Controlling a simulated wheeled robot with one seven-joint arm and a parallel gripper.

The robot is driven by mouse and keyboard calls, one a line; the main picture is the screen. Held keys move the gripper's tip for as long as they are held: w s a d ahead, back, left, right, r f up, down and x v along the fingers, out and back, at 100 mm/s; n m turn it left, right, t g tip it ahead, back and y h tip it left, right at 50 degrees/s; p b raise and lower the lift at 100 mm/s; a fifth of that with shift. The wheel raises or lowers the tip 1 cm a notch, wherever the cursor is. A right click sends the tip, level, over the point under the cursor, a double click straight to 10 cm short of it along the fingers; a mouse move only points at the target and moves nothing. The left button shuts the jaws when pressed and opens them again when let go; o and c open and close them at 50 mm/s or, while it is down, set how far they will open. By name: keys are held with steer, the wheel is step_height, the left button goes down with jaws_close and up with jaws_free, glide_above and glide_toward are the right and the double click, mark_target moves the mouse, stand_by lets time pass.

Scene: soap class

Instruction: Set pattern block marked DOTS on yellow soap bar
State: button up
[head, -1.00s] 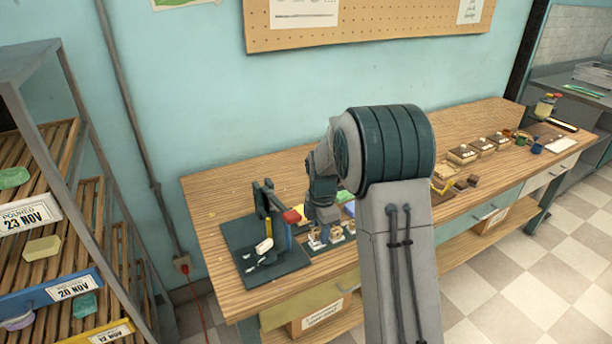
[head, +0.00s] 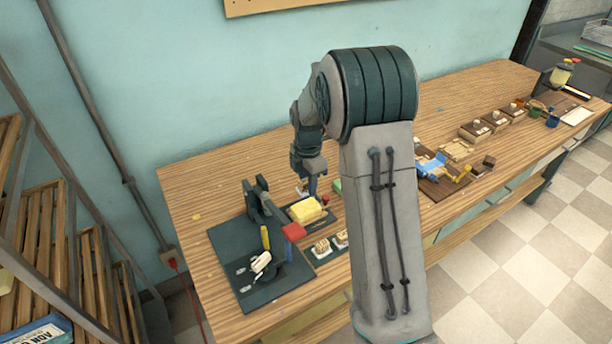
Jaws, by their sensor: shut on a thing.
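The yellow soap bar (head: 306,209) lies on a small dark tray (head: 327,219) beside the press-like stand. My gripper (head: 309,188) is just behind the soap bar, pointing down. It is shut on a small pale pattern block (head: 302,187), partly hidden by the fingers and apart from the soap bar in the picture. Whether it touches anything below cannot be told. Two more pale pattern blocks, one on the left (head: 322,248) and one on the right (head: 341,239), stand on a dark strip in front of the soap. Their markings are too small to read.
A dark stand (head: 257,205) with a red-ended lever (head: 293,232) rises left of the soap. A white piece (head: 261,262) lies on its base plate. A green item (head: 337,186) is partly hidden by my arm. The table behind is clear.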

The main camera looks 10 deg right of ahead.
mark_target(308, 206)
steer(key=shift+s+f+b, duration=0.1)
steer(key=shift+f+b, duration=1.6)
steer(key=shift+f, duration=1.05)
steer(key=shift+f+b, duration=0.55)
steer(key=o, duration=1.4)
steer(key=shift+r+p, duration=2)
steer(key=shift+r, duration=1.05)
